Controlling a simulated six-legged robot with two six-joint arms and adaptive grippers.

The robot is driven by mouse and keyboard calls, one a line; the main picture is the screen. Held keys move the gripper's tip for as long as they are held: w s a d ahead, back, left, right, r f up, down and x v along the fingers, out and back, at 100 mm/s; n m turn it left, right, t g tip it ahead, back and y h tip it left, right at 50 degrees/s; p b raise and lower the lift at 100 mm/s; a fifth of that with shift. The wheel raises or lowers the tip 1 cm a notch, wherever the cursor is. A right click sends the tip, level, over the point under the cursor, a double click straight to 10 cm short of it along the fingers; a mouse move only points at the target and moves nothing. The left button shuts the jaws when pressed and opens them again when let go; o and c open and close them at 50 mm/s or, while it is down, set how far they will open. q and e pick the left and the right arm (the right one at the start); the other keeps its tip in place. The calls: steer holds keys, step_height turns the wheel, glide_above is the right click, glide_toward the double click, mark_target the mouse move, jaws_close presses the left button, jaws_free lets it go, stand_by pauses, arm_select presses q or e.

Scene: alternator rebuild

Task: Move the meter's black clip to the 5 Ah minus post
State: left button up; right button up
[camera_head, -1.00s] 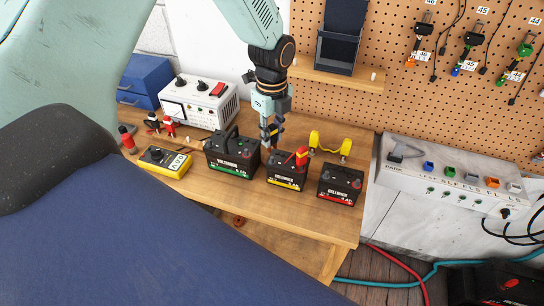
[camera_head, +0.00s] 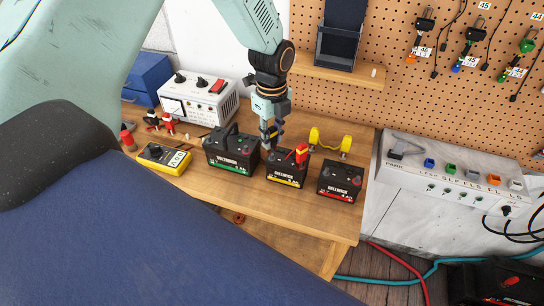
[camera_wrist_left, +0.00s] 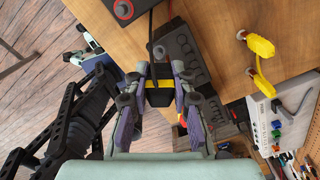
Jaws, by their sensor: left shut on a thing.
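My left gripper (camera_head: 270,138) points down just behind the left part of the yellow-striped battery (camera_head: 287,170) and is shut. In the left wrist view its fingers (camera_wrist_left: 160,96) grip the black clip (camera_wrist_left: 158,92), which has a yellow band. A red clip (camera_head: 301,154) sits upright on the yellow-striped battery's right side. The green-striped battery (camera_head: 231,153) stands to the left and the red-striped battery (camera_head: 340,182) to the right. The yellow meter (camera_head: 164,158) lies at the left. Whether the black clip touches a post is unclear. My right gripper is not seen.
A white power supply (camera_head: 199,99) stands behind the meter, with small red and black clips (camera_head: 160,123) nearby. A low shelf (camera_head: 338,79) juts from the pegboard. Bare wood (camera_head: 255,203) shows in front of the batteries.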

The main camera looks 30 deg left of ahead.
arm_select(q)
steer(key=shift+s, duration=0.15)
steer(key=shift+w+f+b, duration=0.2)
steer(key=shift+f+b, duration=0.35)
steer(key=shift+f, duration=0.35)
steer(key=shift+s+f, duration=0.1)
steer(key=shift+f, duration=0.15)
steer(key=shift+r, duration=0.1)
steer(key=o, duration=1)
